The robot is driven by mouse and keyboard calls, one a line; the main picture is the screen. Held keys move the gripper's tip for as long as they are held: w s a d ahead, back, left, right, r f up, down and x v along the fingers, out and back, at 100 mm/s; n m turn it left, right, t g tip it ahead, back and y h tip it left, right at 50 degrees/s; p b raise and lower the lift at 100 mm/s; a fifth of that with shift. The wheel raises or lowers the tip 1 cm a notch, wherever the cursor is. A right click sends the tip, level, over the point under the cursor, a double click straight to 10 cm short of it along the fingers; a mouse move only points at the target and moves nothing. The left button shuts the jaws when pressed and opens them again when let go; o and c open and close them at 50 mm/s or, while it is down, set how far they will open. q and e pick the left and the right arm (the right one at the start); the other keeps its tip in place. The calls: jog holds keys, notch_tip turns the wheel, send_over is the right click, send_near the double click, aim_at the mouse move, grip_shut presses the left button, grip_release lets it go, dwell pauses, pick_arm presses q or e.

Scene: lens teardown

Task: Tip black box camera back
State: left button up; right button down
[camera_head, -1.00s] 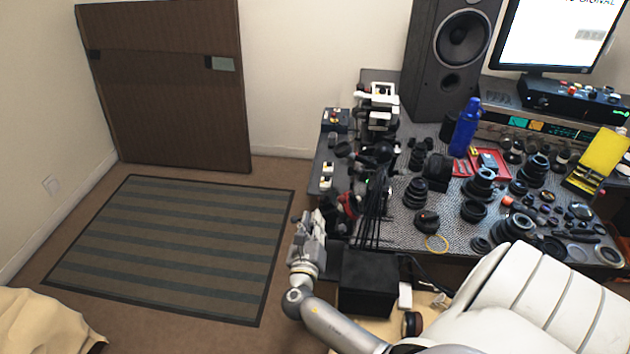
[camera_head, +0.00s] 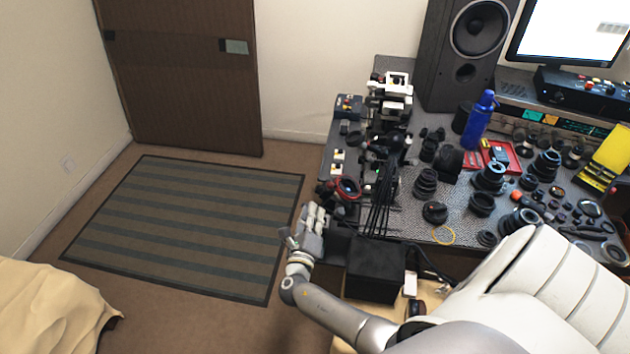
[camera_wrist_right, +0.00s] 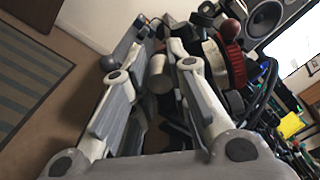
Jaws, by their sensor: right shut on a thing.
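My right gripper (camera_head: 315,214) is low at the left front corner of the desk. Its fingers also show in the right wrist view (camera_wrist_right: 160,50), close together on something dark that they largely hide. I cannot make out its shape or whether it is the black box camera. A plain black box (camera_head: 375,268) stands upright in front of the desk, to the right of my right wrist and apart from it. I cannot tell whether it is a camera. My left gripper is out of view.
The desk (camera_head: 412,215) is crowded with lenses, black cables (camera_head: 380,205), a blue bottle (camera_head: 478,117) and a speaker (camera_head: 470,50). The striped rug (camera_head: 185,225) at left is clear.

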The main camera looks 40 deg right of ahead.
jog(key=shift+w+a+f+n+p, duration=0.15)
jog(key=shift+f+n, duration=0.45)
jog(key=shift+n, duration=0.35)
jog(key=shift+w+a+f+n+p, duration=0.1)
jog(key=shift+w+a+f+n, duration=0.1)
jog(key=shift+f+n, duration=0.6)
jog(key=shift+w+a+f+n+p, duration=0.15)
jog(key=shift+f+n, duration=0.3)
jog(key=shift+n, duration=0.6)
jog(key=shift+s+f, duration=0.1)
jog(key=shift+f, duration=0.05)
jog(key=c, duration=1.3)
grip_release()
jog(key=v, duration=1.2)
